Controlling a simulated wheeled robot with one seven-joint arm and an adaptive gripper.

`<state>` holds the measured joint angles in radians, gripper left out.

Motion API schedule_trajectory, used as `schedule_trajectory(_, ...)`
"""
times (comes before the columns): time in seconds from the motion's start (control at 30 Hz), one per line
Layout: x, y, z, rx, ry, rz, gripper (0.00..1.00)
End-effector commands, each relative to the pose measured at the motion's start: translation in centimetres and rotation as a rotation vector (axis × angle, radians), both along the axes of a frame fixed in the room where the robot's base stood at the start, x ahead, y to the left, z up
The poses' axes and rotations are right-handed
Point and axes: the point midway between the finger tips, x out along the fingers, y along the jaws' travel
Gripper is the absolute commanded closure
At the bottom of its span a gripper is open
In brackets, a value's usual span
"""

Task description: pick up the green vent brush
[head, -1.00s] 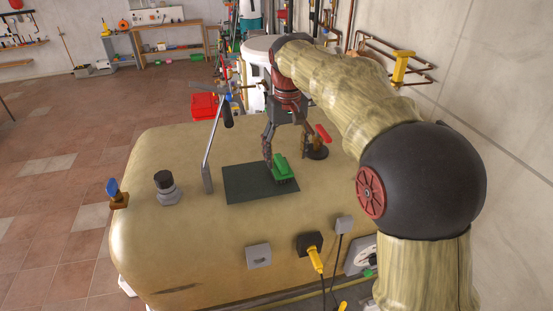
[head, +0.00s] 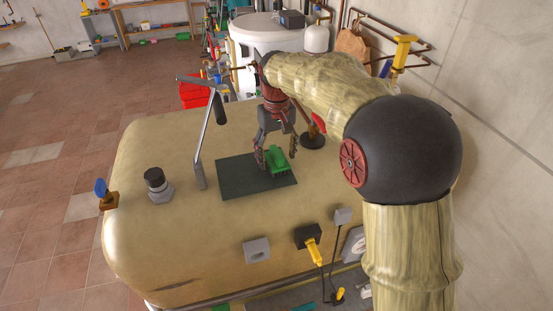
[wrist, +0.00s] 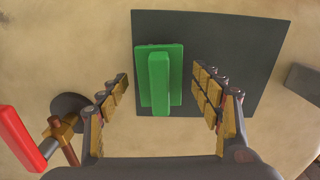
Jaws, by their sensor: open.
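The green vent brush (head: 277,158) lies on a dark grey mat (head: 236,182) on top of the tan boiler casing. In the wrist view the brush (wrist: 160,80) shows its green block with a raised handle, its long side running up and down the picture. My gripper (head: 275,155) points down at the brush and is open. In the wrist view my gripper (wrist: 161,85) has one finger on each side of the brush, with visible gaps, so it does not grip it. The brush's underside is hidden.
A red-handled valve (wrist: 30,140) on a dark round base stands beside the mat. A grey lever (head: 202,150) rises at the mat's left edge. A black-capped fitting (head: 157,182) and a blue-handled valve (head: 102,190) stand further left. The casing's front left top is clear.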

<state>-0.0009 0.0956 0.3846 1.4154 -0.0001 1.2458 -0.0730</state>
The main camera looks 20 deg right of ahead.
Motion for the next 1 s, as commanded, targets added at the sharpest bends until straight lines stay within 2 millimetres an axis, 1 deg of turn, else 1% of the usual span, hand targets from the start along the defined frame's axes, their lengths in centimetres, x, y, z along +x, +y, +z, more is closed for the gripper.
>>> schedule_trajectory(0.27, -0.01, 0.00, -0.35, 0.000, 0.000, 0.000, 0.35)
schedule_trajectory(1.0, -0.01, 0.01, -0.32, 0.000, 0.000, 0.000, 0.77)
